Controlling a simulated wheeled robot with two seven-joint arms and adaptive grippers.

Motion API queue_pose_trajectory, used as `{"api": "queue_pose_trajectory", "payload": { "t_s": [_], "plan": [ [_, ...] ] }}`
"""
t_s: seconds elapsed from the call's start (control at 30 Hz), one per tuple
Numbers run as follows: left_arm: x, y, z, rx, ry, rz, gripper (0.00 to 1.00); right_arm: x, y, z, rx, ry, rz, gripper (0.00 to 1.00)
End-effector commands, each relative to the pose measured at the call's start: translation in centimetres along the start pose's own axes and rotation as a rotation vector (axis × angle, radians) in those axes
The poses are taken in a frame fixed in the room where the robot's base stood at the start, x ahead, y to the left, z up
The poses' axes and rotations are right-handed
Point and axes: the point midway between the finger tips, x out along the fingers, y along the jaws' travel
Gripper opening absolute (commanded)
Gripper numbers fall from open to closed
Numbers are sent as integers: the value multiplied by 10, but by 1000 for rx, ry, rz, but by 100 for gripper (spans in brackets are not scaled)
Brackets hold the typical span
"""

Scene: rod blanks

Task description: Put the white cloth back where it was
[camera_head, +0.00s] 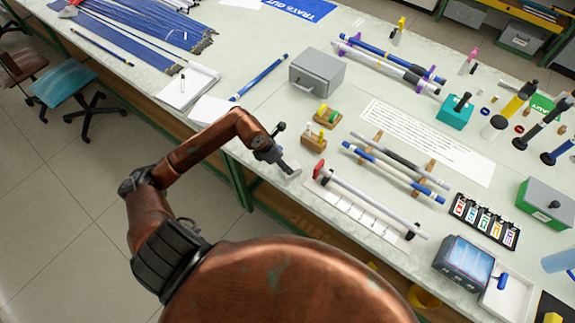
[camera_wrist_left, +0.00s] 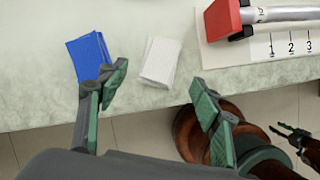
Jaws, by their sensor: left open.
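The white cloth (camera_wrist_left: 161,61), a folded pad, lies flat near the front edge of the table in the left wrist view. A folded blue cloth (camera_wrist_left: 88,57) lies to its left, with a gap between them. My left gripper (camera_wrist_left: 160,86) is open and empty, its fingers spread on either side of the white cloth's near end and apart from it. In the head view my left gripper (camera_head: 284,168) hangs over the front table edge, with the white cloth (camera_head: 293,172) partly showing beside it. My right gripper (camera_wrist_left: 300,138) shows small at the right of the wrist view.
A ruled white strip (camera_head: 352,210) with a red stop (camera_head: 322,171) and a rod lies right of the cloth. Small wooden holders (camera_head: 313,140) stand behind my left gripper, and a grey box (camera_head: 317,72) farther back. White paper (camera_head: 213,110) lies to the left.

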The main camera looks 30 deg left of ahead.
Motion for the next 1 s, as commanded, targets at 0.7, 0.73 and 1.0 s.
{"api": "queue_pose_trajectory", "payload": {
  "t_s": [0.7,0.73,1.0],
  "plan": [
    [-53,-1,0,0,-1,-2,59,1,0,0,0,0,0,38],
    [-52,-2,1,-1,-4,-6,59,1,0,0,0,0,0,38],
    [-64,-104,60,-107,-316,-322,59,1,0,0,0,0,0,38]
  ]
}}
